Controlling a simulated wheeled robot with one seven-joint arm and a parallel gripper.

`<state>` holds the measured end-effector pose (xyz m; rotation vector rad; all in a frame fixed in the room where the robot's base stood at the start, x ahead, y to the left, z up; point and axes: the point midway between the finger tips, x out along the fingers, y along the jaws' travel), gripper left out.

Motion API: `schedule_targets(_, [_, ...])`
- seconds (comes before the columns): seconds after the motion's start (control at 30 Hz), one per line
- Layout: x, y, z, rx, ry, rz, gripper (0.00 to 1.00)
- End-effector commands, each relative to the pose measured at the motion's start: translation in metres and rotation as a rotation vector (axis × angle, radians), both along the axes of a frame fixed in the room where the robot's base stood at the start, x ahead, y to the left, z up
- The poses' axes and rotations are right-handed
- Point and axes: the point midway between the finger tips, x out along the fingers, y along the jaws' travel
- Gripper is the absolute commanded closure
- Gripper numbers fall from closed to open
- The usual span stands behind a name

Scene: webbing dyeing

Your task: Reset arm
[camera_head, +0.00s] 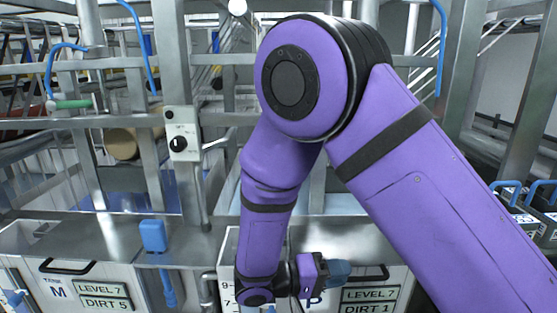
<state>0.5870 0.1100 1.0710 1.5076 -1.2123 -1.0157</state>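My purple arm comes in from the lower right, bends at a large joint at the top centre, and hangs down to the front of a steel machine frame (110,228). My gripper (314,281) is low in the picture, right of the wrist, in front of a white panel. A blue part (338,271) shows right beside the gripper. I cannot tell whether it is held, touched or only behind. The fingers are small and partly hidden, so their opening does not show.
A blue handle (153,236) stands at the machine's front edge on the left. A grey control box with a black knob (179,143) is on an upright post. White bins labelled "LEVEL 7" line the bottom (95,270). Blue hoses (150,50) hang above. Metal rails stand close around the arm.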

Motion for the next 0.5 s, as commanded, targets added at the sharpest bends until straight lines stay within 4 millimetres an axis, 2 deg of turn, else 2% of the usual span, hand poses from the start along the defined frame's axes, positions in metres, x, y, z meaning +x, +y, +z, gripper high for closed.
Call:
schedule_targets(0.03, [0.000, -0.011, 0.014, 0.051, 0.026, -0.047, 0.75])
schedule_targets(0.1, [-0.001, -0.024, 0.028, 0.118, 0.070, -0.099, 0.75])
schedule_targets(0.5, [-0.026, -0.092, 0.099, 0.556, 0.256, -0.280, 0.75])
